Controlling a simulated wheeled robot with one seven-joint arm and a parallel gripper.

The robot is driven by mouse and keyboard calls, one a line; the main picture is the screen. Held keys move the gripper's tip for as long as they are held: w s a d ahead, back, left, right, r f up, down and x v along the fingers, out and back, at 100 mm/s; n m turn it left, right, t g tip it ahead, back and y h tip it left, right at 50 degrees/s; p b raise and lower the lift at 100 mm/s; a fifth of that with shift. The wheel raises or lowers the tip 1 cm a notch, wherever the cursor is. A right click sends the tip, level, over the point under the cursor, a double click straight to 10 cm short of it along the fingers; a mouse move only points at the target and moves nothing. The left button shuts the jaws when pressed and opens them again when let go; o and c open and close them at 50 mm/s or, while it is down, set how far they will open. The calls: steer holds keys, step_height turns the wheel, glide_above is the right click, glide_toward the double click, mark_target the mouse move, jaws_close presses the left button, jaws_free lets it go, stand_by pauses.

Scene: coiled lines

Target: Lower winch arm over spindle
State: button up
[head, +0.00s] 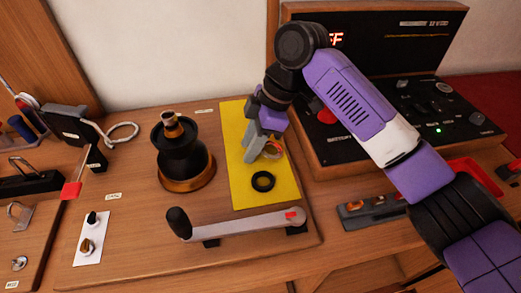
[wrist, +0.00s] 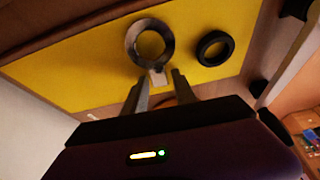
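The winch arm (head: 245,226), a grey bar with a black handle knob at its left end and a red mark at its right, lies across two black supports at the board's front. The black winch drum with a copper base (head: 186,160) stands upright at left centre; its spindle (head: 172,125) sticks up bare. My gripper (head: 250,152) is over the yellow mat (head: 236,118), apart from both. In the wrist view my gripper (wrist: 158,76) is open, with the tab of a grey ring (wrist: 150,43) between the fingertips and gaps on both sides. The fingers partly hide the ring in the head view.
A black ring (head: 263,181) lies on the mat and also shows in the wrist view (wrist: 215,48). A control box (head: 330,152) stands behind my arm at right. A hooked black fitting (head: 85,125) and a white switch plate (head: 91,238) are left of the drum.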

jaws_close()
steer(key=shift+d+r+p, duration=0.15)
steer(key=shift+r+p, duration=0.35)
steer(key=shift+p, duration=0.15)
steer(key=shift+p+v, duration=0.95)
steer(key=shift+v, duration=0.05)
steer(key=shift+r, duration=0.15)
